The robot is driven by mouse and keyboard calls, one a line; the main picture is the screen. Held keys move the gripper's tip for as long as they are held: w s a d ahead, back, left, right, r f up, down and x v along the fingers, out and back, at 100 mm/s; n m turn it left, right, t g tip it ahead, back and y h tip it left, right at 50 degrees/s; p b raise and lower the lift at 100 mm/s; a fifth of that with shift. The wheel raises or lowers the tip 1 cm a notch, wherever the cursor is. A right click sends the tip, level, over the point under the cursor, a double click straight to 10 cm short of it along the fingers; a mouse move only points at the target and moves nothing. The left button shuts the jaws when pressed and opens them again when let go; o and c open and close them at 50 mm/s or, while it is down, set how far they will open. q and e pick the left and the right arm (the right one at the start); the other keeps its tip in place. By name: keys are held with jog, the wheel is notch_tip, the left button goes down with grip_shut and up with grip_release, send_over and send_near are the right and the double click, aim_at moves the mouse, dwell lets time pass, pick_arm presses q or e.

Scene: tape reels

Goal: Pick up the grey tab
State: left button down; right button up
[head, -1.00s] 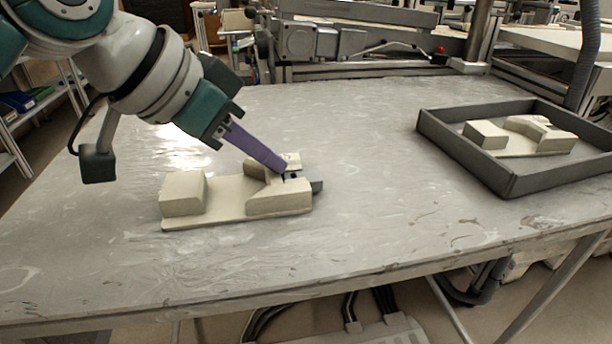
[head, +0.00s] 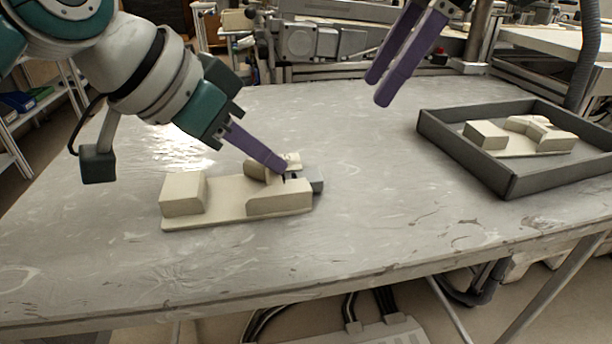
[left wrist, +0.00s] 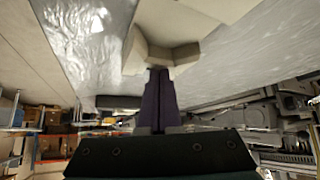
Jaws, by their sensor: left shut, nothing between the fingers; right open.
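The grey tab (head: 315,179) is a small dark grey block that sticks out of the right end of a beige fixture (head: 235,193) on the table. Its left part is hidden in the fixture. My left gripper (head: 284,170) is shut and empty, its purple fingertips down at the fixture's right end, just left of the tab. The left wrist view shows its fingers (left wrist: 158,76) against the beige fixture (left wrist: 165,47); I cannot make out the tab there. My right gripper (head: 379,90) is open and empty, raised above the far part of the table.
A dark grey tray (head: 508,185) at the right holds another beige fixture (head: 487,135). The grey table (head: 380,230) is clear between the fixture and the tray. Metal machinery (head: 315,42) stands behind the table's far edge.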

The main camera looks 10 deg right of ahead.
jog(key=a+r+n+g, duration=0.1)
jog(key=a+n, duration=0.1)
jog(key=n, duration=0.1)
send_near(318, 173)
jog(key=shift+w+a+f+h, duration=0.15)
jog(key=shift+w+a+f, duration=0.05)
jog(key=shift+a+f, duration=0.3)
jog(key=shift+w+a+f+h, duration=0.2)
jog(key=shift+a+f, duration=0.15)
jog(key=shift+f, duration=0.25)
jog(key=x, duration=0.4)
jog(key=shift+s+f, duration=0.15)
jog(key=shift+s, duration=0.25)
jog(key=shift+a+f, duration=0.15)
jog(key=shift+f, duration=0.35)
grip_shut()
